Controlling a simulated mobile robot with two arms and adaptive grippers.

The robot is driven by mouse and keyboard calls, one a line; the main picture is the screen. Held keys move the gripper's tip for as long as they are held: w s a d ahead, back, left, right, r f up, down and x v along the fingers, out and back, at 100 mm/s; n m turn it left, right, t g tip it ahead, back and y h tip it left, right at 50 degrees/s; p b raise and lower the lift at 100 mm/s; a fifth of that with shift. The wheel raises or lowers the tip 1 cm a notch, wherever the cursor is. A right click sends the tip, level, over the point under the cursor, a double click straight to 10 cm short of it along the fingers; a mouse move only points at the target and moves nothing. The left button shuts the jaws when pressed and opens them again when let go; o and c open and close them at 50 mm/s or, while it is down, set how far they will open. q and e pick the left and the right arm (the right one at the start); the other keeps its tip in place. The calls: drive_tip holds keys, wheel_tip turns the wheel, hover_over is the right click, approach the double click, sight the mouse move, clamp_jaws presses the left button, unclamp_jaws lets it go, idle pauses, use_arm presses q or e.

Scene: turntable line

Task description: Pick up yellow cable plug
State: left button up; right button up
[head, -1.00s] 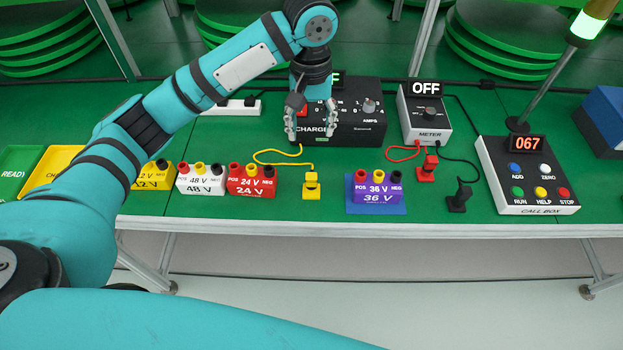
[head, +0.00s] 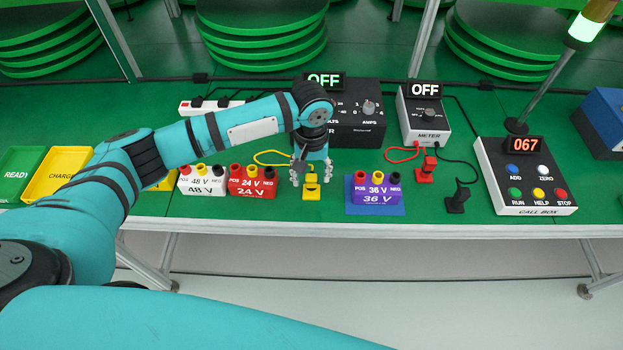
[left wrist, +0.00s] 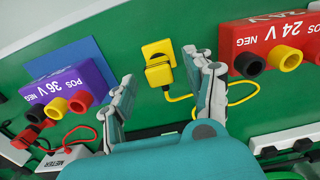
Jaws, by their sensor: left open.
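The yellow cable plug (head: 311,188) stands on the green table between the red 24 V block and the purple 36 V block. Its yellow cable (head: 270,155) loops back toward the charger. My left gripper (head: 311,182) is open just above and behind the plug. In the left wrist view the plug (left wrist: 159,70) shows ahead of the open fingers, nearer the right finger, and the gripper (left wrist: 165,90) holds nothing. I cannot tell whether a finger touches it. My right gripper is not in view.
The red 24 V block (head: 252,181) is close on the left and the purple 36 V block (head: 376,187) on a blue mat close on the right. A red plug (head: 426,170) and a black plug (head: 458,197) stand further right. The charger (head: 362,125) is behind my gripper.

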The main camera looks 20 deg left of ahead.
use_arm(q)
wheel_tip(320, 180, down, 2)
drive_tip(key=shift+f, duration=0.1)
drive_tip(key=c, duration=1.1)
drive_tip(key=shift+r, duration=0.7)
wheel_tip(320, 180, up, 2)
drive_tip(key=shift+w+r, duration=0.1)
drive_tip(key=s+d+r+b, duration=0.1)
drive_tip(key=s, duration=1.5)
drive_tip(key=shift+d+r, duration=0.3)
drive_tip(key=shift+d, duration=0.1)
